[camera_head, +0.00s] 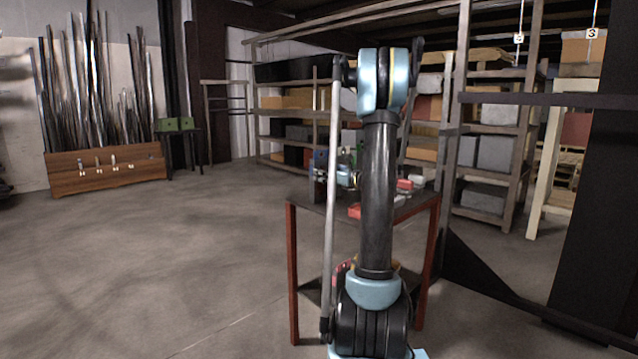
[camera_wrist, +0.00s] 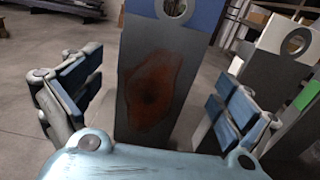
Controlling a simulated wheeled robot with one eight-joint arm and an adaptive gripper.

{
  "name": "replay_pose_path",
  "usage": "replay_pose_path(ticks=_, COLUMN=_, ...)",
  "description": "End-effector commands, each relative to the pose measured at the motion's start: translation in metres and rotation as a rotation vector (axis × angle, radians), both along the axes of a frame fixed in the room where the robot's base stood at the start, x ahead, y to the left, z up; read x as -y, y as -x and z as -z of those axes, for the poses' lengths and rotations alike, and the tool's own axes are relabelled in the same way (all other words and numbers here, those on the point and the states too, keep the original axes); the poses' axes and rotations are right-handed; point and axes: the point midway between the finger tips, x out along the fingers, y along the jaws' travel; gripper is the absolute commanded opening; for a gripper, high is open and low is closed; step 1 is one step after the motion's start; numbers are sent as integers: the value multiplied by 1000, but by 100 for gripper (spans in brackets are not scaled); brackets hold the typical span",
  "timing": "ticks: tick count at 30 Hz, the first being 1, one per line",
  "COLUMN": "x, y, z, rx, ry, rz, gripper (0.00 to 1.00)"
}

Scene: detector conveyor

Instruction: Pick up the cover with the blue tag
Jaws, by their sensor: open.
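A tall grey cover (camera_wrist: 130,60) stands upright in the middle of the wrist view. It has a blue top band (camera_wrist: 205,14) with a round hole and a large rust-brown patch on its face. My gripper (camera_wrist: 155,97) is open, with one blue-padded finger on each side of this cover. Gaps show between the pads and the cover, and I cannot see contact. In the head view my gripper (camera_head: 340,178) is at the table's far left part, partly hidden by my arm. The cover there is small and hard to make out.
Right of the blue-topped cover stands another grey piece with a white top (camera_wrist: 276,36) and a hole. A green tag (camera_wrist: 304,97) shows at the right edge. The red-legged table (camera_head: 292,265) also bears red items (camera_head: 404,185). Shelves (camera_head: 480,150) stand behind; floor at left is clear.

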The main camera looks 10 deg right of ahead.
Motion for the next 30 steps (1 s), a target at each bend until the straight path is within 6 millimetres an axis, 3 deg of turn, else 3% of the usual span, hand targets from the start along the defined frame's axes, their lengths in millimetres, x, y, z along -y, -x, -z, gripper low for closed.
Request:
replay_pose_path(ticks=7, x=-21, y=-25, z=3, rx=0, ry=0, rz=-2, gripper=97)
replay_pose_path(ticks=15, x=-23, y=-28, z=2, rx=0, ry=0, rz=-1, gripper=97)
replay_pose_path(ticks=24, x=-23, y=-28, z=2, rx=0, ry=0, rz=-1, gripper=29)
replay_pose_path(ticks=30, x=-23, y=-27, z=2, rx=1, ry=-1, rz=-1, gripper=27)
